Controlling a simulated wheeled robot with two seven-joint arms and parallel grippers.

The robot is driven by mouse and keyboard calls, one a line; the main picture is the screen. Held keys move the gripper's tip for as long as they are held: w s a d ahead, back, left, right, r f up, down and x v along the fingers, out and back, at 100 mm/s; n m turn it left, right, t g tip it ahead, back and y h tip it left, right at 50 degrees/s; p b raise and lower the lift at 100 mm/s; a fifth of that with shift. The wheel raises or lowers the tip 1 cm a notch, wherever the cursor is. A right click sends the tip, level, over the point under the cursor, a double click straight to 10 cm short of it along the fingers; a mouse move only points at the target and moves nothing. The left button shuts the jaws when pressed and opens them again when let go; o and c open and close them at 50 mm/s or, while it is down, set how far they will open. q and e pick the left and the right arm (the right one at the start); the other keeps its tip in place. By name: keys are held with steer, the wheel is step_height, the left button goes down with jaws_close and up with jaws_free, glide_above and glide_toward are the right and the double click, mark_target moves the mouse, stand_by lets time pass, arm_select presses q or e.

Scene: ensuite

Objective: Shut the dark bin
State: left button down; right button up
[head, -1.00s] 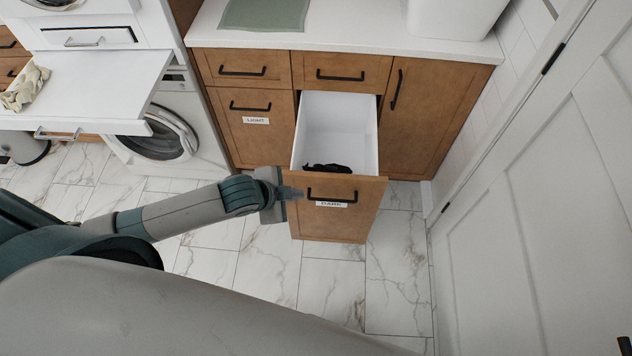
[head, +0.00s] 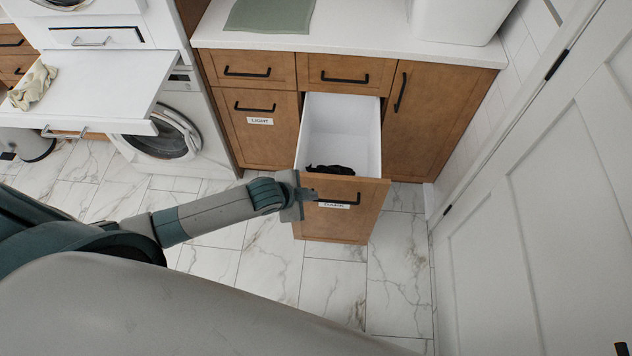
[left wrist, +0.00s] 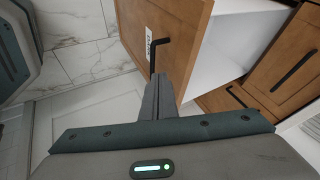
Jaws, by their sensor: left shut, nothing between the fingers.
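The dark bin (head: 350,222) is a pull-out wooden drawer with a white inside, a black bar handle and a label on its front. It stands pulled out from the cabinet, with a dark cloth (head: 330,170) inside. My left gripper (head: 313,194) is shut and empty at the left end of the bin's front, close to the handle. In the left wrist view, the shut fingers (left wrist: 158,88) point at the bin's front (left wrist: 182,28), just by the handle (left wrist: 155,52). Whether they touch it I cannot tell. My right gripper is not in view.
The light bin (head: 262,140) beside it is shut. A white counter (head: 350,45) runs above. A washing machine (head: 165,140) and a pulled-out white shelf (head: 100,95) with a cloth are at left. A white door (head: 540,190) bounds the right. Marble floor (head: 330,285) in front is clear.

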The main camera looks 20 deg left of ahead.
mark_target(324, 184)
arm_select(q)
steer(key=w, duration=0.1)
steer(key=w+f+p, duration=0.1)
steer(key=w, duration=0.1)
steer(key=w+f, duration=0.1)
steer(key=shift+w+f, duration=0.1)
steer(key=shift+w, duration=0.05)
steer(key=shift+w+a, duration=0.2)
steer(key=shift+w, duration=0.35)
